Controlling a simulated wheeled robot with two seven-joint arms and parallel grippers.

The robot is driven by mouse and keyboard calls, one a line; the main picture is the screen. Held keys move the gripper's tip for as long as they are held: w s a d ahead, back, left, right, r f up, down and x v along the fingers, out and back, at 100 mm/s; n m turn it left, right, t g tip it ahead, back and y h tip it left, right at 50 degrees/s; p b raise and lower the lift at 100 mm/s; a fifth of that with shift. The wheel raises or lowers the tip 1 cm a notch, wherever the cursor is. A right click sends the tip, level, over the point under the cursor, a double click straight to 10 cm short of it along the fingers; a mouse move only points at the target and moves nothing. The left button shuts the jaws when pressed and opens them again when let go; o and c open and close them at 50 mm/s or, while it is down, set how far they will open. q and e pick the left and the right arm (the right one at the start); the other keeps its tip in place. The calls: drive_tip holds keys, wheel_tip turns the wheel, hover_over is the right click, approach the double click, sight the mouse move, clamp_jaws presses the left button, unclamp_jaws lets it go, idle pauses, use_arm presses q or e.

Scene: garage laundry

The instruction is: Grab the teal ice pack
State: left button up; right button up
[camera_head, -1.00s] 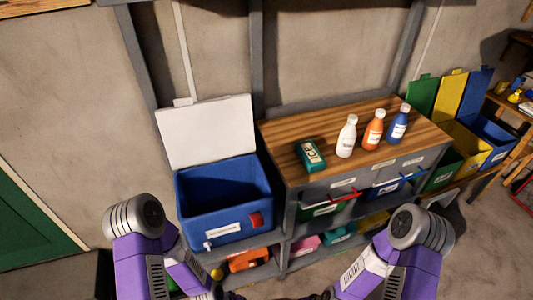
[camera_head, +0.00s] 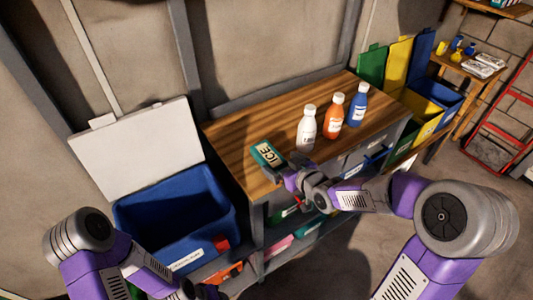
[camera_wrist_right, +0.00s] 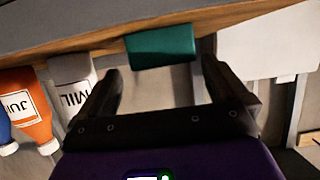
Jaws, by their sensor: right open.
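The teal ice pack (camera_head: 267,154), with a white ICE label, lies on the wooden top (camera_head: 233,133) of the cabinet, near its front left edge. My right gripper (camera_head: 282,175) is just in front of the pack, open and with nothing held. In the right wrist view the teal ice pack (camera_wrist_right: 162,46) sits ahead of the two spread fingers of my right gripper (camera_wrist_right: 160,68), apart from them. My left arm shows at the lower left of the head view, but its gripper is out of the picture.
White (camera_head: 306,129), orange (camera_head: 332,117) and blue (camera_head: 358,105) bottles stand right of the pack. A blue cooler (camera_head: 175,213) with a raised white lid (camera_head: 137,148) stands left of the cabinet. Coloured bins (camera_head: 432,95) stand at the right.

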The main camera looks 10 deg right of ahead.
sight(272, 158)
drive_tip(key=shift+w+a+f, duration=0.1)
drive_tip(key=shift+a+f, duration=0.05)
drive_tip(key=shift+a, duration=0.15)
drive_tip(key=b+x, duration=0.1)
drive_tip(key=x, duration=0.3)
drive_tip(key=shift+w+a+b, duration=0.2)
drive_tip(key=shift+w+b, duration=0.15)
drive_tip(key=shift+w, duration=0.2)
use_arm(q)
drive_tip(key=shift+s+f, duration=0.3)
drive_tip(key=shift+f, duration=0.6)
use_arm(e)
drive_tip(key=shift+c, duration=0.5)
drive_tip(key=c, duration=1.2)
